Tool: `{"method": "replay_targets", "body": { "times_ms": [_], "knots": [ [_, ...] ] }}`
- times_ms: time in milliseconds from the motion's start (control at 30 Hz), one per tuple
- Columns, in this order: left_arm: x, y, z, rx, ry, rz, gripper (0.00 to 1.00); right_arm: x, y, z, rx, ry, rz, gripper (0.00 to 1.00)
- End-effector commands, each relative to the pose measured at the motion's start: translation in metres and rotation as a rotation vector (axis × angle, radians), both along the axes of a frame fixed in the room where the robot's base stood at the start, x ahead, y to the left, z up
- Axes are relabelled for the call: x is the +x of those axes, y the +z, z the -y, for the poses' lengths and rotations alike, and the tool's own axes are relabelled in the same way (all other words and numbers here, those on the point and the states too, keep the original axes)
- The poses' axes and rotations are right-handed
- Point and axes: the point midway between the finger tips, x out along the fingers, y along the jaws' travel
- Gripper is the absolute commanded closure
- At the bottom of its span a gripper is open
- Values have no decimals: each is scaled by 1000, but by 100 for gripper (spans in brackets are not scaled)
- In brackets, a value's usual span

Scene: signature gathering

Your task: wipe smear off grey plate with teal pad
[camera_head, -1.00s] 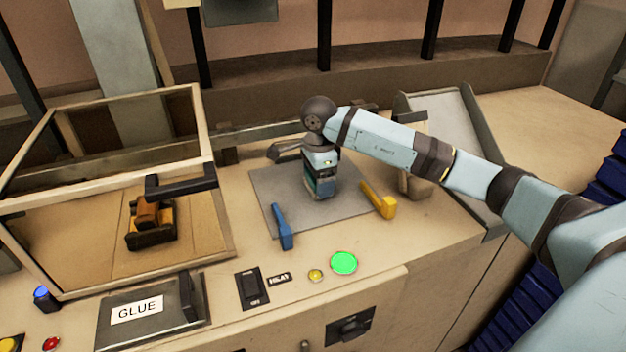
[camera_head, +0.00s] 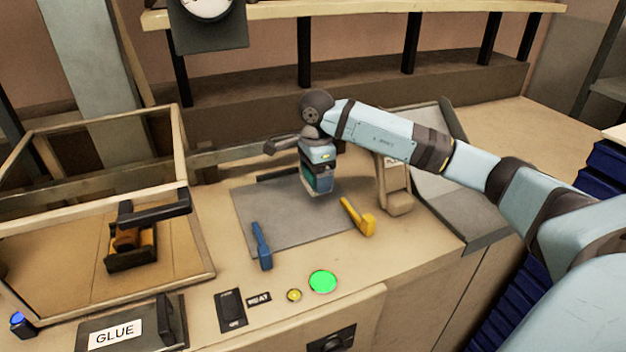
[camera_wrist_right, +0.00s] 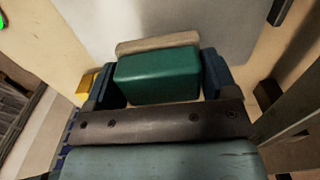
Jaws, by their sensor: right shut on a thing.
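The grey plate (camera_head: 285,215) lies flat on the beige bench top, and it also shows in the right wrist view (camera_wrist_right: 200,25). My right gripper (camera_head: 318,181) is over the back right part of the plate, pointing down. It is shut on the teal pad (camera_wrist_right: 158,76), a green block with a pale layer along its far side. In the head view the pad (camera_head: 322,185) shows between the fingers and appears a little above the plate. I see no clear smear on the visible plate; the part behind the gripper is hidden. My left gripper is not in view.
A blue handle (camera_head: 262,247) and a yellow handle (camera_head: 358,218) stand at the plate's front and right edges. A framed clear box (camera_head: 197,235) is at left, a beige bracket (camera_head: 394,187) at right. A lit green button (camera_head: 322,281) and switches line the front.

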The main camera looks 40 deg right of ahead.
Motion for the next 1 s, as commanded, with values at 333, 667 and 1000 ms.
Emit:
{"method": "replay_targets", "body": {
  "times_ms": [333, 667, 1000],
  "knots": [
    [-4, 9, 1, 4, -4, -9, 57, -2, 30, 7, 1, -7, 1, 40],
    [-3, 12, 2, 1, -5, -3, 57, -3, 31, 7, 1, -8, 1, 40],
    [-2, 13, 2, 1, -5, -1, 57, -3, 31, 7, 1, -7, 1, 40]
  ]
}}
